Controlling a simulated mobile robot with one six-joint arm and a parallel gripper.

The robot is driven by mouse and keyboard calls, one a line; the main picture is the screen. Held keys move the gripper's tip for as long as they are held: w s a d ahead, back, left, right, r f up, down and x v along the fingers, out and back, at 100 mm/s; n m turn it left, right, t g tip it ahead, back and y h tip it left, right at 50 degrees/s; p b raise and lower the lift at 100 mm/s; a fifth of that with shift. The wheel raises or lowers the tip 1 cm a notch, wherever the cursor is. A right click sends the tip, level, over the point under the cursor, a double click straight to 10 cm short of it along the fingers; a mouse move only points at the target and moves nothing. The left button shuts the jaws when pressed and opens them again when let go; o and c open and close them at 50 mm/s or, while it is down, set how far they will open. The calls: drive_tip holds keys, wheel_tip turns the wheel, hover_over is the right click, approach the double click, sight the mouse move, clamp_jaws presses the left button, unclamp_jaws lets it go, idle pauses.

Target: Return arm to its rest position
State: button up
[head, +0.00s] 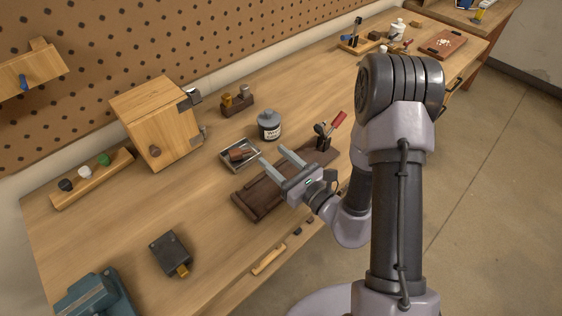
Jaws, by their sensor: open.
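My gripper (272,162) is open, with its two fingers apart and nothing seen between them. It hangs above the dark brown wooden board (258,200) near the front edge of the workbench (215,206). The fingers point toward the back left, at the small metal tray (226,146) that holds a reddish-brown block (241,155). The height of the fingers above the bench is hard to tell. My arm reaches in from the right, over the bench's front edge.
A lidded grey jar (269,125) and a red-handled tool (335,125) in a dark holder stand close to the gripper. A wooden cabinet (157,125) stands at the back left. A black box (170,254) and blue vise (92,296) are front left. Floor at right is clear.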

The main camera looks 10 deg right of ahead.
drive_tip(key=shift+v, duration=1.15)
drive_tip(key=s+a+r+n+g+y, duration=0.5)
drive_tip(key=a+r+n+y, duration=0.15)
drive_tip(key=a+r, duration=0.2)
drive_tip(key=s+a+r+n+g+h, duration=0.1)
drive_tip(key=s+a+r+n+g, duration=0.1)
drive_tip(key=s+n+g, duration=0.35)
drive_tip(key=s+a+r+n+g+h, duration=0.1)
drive_tip(key=s+a+r+n+g, duration=0.15)
drive_tip(key=s+n+g, duration=0.35)
drive_tip(key=s+d+f+n+t+h, duration=0.2)
drive_tip(key=s+d+n+h, duration=0.3)
drive_tip(key=s+d+h, duration=0.2)
drive_tip(key=w+d+r+n+t+h, duration=0.2)
drive_tip(key=d+r+t+h, duration=0.3)
drive_tip(key=d, duration=0.3)
drive_tip(key=shift+w, duration=0.55)
